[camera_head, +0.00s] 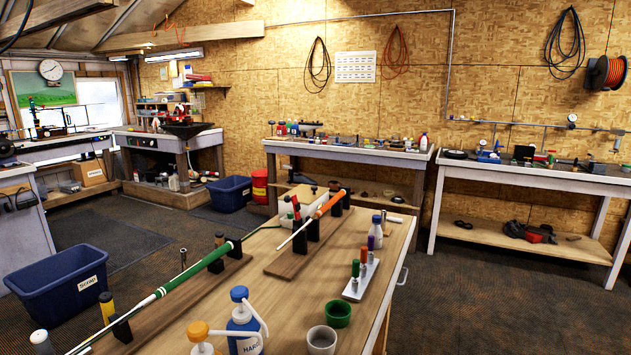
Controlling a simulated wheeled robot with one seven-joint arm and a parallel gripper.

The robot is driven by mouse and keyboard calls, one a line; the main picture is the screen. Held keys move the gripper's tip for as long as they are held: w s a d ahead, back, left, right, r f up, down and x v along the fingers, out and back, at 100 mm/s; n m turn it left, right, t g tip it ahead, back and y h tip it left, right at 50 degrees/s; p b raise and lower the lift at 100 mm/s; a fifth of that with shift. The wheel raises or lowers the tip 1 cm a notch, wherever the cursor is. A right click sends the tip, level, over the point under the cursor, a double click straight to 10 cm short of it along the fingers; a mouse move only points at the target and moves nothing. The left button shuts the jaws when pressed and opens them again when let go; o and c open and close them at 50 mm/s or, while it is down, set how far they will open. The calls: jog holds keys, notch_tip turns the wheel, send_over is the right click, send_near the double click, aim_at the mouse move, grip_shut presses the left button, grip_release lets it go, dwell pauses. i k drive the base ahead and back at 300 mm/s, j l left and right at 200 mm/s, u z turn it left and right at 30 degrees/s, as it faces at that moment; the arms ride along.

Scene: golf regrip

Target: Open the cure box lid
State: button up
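I cannot pick out a cure box or its lid with certainty in the head view. A brown cardboard box (90,171) with a label sits on the low shelf of the left bench; whether it has a lid is too small to tell. My gripper is not in view, so its state is hidden. No hand or fingers show near any object.
A wooden worktable (300,292) fills the near middle, with a green-gripped club (185,282), an orange-gripped club (322,207), bottles, cups and a tube rack (361,279). A blue scrap bin (60,292) stands left. Dark floor (480,300) at right is clear.

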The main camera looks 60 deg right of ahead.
aim_at(306, 195)
jog(key=i+l, duration=0.1)
jog(key=l, duration=1)
jog(key=i+l, duration=0.15)
jog(key=l, duration=0.45)
